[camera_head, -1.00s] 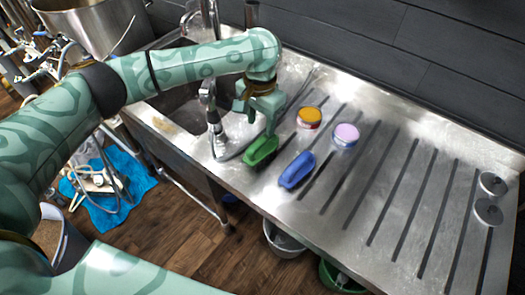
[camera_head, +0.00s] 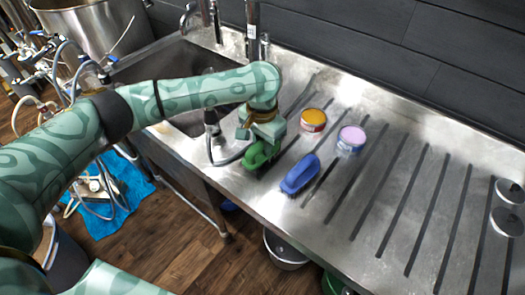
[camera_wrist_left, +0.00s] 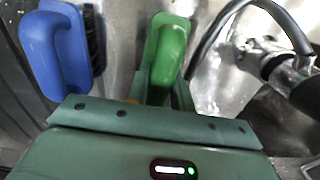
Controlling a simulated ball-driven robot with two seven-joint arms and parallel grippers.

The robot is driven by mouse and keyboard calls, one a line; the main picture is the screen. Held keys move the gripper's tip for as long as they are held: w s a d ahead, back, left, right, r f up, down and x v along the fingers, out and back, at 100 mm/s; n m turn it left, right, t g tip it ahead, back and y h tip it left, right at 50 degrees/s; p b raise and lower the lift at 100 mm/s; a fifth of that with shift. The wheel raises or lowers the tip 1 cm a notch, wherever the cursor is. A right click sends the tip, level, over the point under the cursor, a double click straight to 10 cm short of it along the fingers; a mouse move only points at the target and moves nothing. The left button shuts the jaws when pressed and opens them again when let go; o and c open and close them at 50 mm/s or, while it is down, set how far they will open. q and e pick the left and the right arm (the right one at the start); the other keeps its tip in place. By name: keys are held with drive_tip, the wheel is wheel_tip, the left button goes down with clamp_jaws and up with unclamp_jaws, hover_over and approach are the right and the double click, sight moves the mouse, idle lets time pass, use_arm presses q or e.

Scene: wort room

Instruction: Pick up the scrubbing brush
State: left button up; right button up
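A green scrubbing brush (camera_head: 257,160) lies near the front edge of the steel drainboard. In the left wrist view the green brush (camera_wrist_left: 169,50) shows its raised handle. A blue scrubbing brush (camera_head: 299,174) lies to its right; in the wrist view the blue brush (camera_wrist_left: 52,50) shows dark bristles along one side. My left gripper (camera_head: 262,146) points down onto the green brush, its fingers at the handle and partly hiding it. The frames do not show clearly whether the fingers are closed on it. My right gripper is out of view.
An orange-topped tin (camera_head: 313,119) and a lilac-topped tin (camera_head: 351,138) stand behind the brushes. A sink (camera_head: 170,75) with taps and a hose lies to the left. The ribbed drainboard (camera_head: 425,185) is clear to the right, up to two metal discs.

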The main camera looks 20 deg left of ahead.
sight(262, 141)
use_arm(q)
clamp_jaws()
drive_tip(key=shift+r, duration=0.25)
wheel_tip(262, 141, up, 4)
drive_tip(key=p, duration=0.3)
drive_tip(key=s+a+r+p, duration=0.2)
drive_tip(key=s+r+p, duration=0.2)
drive_tip(key=s, duration=0.2)
drive_tip(key=s+a+r+p, duration=0.2)
drive_tip(key=s+r+p, duration=0.1)
drive_tip(key=s, duration=0.4)
drive_tip(key=shift+a+r+p, duration=0.35)
drive_tip(key=shift+r+p, duration=0.05)
drive_tip(key=shift+r, duration=0.35)
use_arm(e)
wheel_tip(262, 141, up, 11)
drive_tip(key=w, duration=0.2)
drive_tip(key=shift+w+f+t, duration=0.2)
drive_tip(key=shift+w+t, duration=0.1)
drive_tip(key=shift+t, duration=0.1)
use_arm(q)
drive_tip(key=shift+c, duration=0.8)
unclamp_jaws()
drive_tip(key=shift+s, duration=0.1)
